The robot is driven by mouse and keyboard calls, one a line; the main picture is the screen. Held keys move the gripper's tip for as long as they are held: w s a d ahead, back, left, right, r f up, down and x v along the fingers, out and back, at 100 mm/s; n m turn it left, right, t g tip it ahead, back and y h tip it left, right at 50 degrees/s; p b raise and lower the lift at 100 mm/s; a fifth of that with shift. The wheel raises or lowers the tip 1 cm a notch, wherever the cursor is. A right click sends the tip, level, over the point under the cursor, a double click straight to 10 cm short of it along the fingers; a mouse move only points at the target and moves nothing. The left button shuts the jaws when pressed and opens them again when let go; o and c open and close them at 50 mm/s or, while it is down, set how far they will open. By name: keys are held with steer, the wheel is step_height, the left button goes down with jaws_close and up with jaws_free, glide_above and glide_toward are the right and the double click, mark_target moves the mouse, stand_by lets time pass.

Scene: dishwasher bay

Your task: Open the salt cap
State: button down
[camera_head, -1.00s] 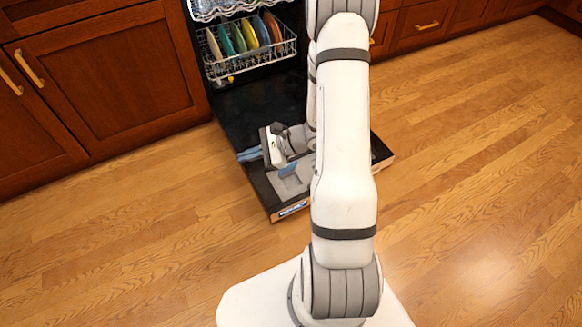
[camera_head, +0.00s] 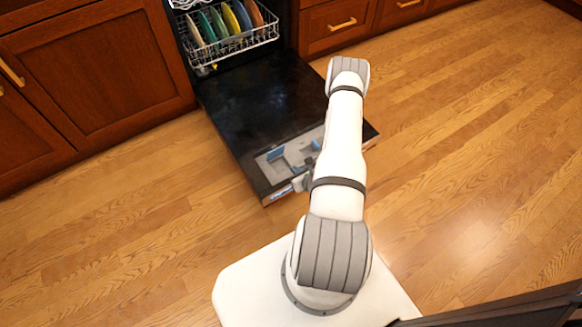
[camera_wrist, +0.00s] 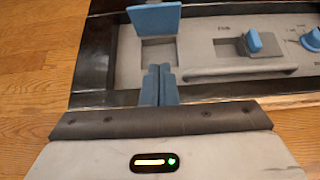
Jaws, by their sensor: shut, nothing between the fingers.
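A grey dispenser panel (camera_wrist: 200,22) is set in the open dishwasher door; it also shows near the door's front edge in the head view (camera_head: 268,171). A blue flap (camera_wrist: 155,19) stands raised at the far side of a recess (camera_wrist: 158,51). A blue knob (camera_wrist: 258,42) sits in a middle slot, and a blue dial (camera_wrist: 312,40) is at the right edge. No readable label shows which blue part is the salt cap. My gripper (camera_wrist: 158,70) is shut and empty, its blue fingertips at the near side of the recess. I cannot tell whether they touch the panel.
The dishwasher door (camera_head: 250,100) lies open and low over the wooden floor. A rack with several coloured plates (camera_head: 232,22) is inside the machine. Wooden cabinets (camera_head: 90,70) stand at the left. Floor to the right is clear.

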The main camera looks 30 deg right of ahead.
mark_target(277, 153)
steer(key=b+x, duration=0.2)
steer(key=x, duration=0.5)
steer(key=shift+w+a+f+b, duration=0.1)
steer(key=shift+w+f+b, duration=0.15)
steer(key=shift+f+b, duration=0.1)
steer(key=w, duration=0.3)
steer(key=shift+w+r+b, duration=0.2)
steer(key=shift+r+b, duration=0.2)
steer(key=shift+w+r, duration=0.15)
steer(key=shift+w, duration=0.25)
